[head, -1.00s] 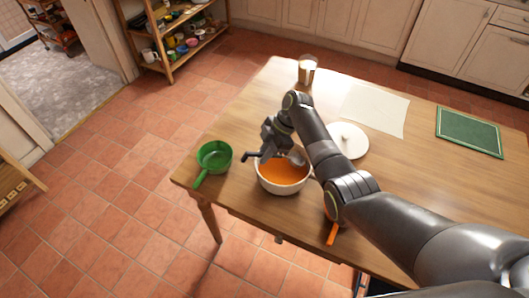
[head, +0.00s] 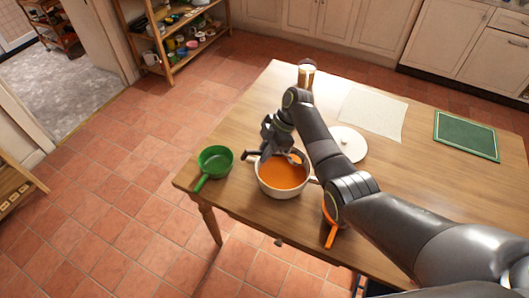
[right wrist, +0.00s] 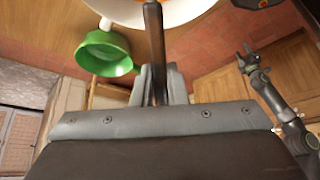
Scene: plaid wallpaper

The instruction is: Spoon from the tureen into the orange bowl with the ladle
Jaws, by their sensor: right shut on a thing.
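The white tureen (head: 263,186) holds orange soup and stands near the table's front edge. My right gripper (head: 268,150) is over its far left rim, pointing down. It is shut on the ladle, whose dark handle (right wrist: 154,45) runs up between the fingers in the right wrist view. The ladle's lower end is hard to make out at the tureen. The orange bowl (head: 331,236) is right of the tureen, mostly hidden behind my right arm, with its handle toward the front edge. My left gripper (right wrist: 246,60) shows small in the right wrist view, apparently open and empty.
A green handled bowl (head: 215,160) stands left of the tureen at the table corner. A white round lid (head: 350,146), a pale cloth (head: 372,113), a green mat (head: 466,135) and a metal canister (head: 306,75) lie farther back. The table's right side is clear.

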